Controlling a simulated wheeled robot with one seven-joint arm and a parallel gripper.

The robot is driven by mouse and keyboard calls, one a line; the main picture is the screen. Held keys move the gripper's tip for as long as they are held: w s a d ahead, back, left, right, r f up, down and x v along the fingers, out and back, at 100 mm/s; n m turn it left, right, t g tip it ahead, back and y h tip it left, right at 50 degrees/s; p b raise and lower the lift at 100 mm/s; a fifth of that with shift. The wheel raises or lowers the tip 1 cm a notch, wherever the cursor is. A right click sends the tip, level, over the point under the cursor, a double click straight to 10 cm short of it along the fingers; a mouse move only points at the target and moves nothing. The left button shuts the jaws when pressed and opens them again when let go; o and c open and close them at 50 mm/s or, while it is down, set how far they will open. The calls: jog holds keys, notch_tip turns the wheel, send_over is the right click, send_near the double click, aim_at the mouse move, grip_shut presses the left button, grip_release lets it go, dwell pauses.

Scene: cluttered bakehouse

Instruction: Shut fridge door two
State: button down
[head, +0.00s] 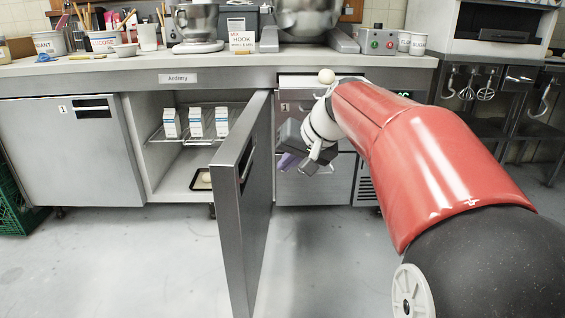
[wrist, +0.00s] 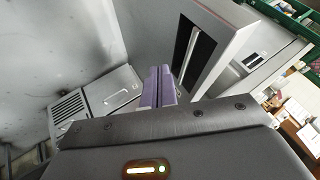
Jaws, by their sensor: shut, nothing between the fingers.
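My gripper (head: 291,163), with purple fingers, is shut and empty, to the right of the door, in front of the drawer unit. In the wrist view the purple fingertips (wrist: 158,80) are near the door (wrist: 212,50) and its dark handle slot. I cannot tell whether they touch it.
Closed fridge door one (head: 75,150) is at the left, with a green crate (head: 18,210) beside it. The counter (head: 130,66) above holds mixers, tubs and utensils. A drawer unit (head: 325,180) stands right of the opening. The floor in front is clear.

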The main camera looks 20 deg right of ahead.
jog(key=w+a+f, duration=0.4)
jog(key=w+a, duration=0.1)
jog(key=shift+w+a, duration=0.15)
jog(key=shift+a, duration=0.1)
jog(key=shift+f, duration=0.1)
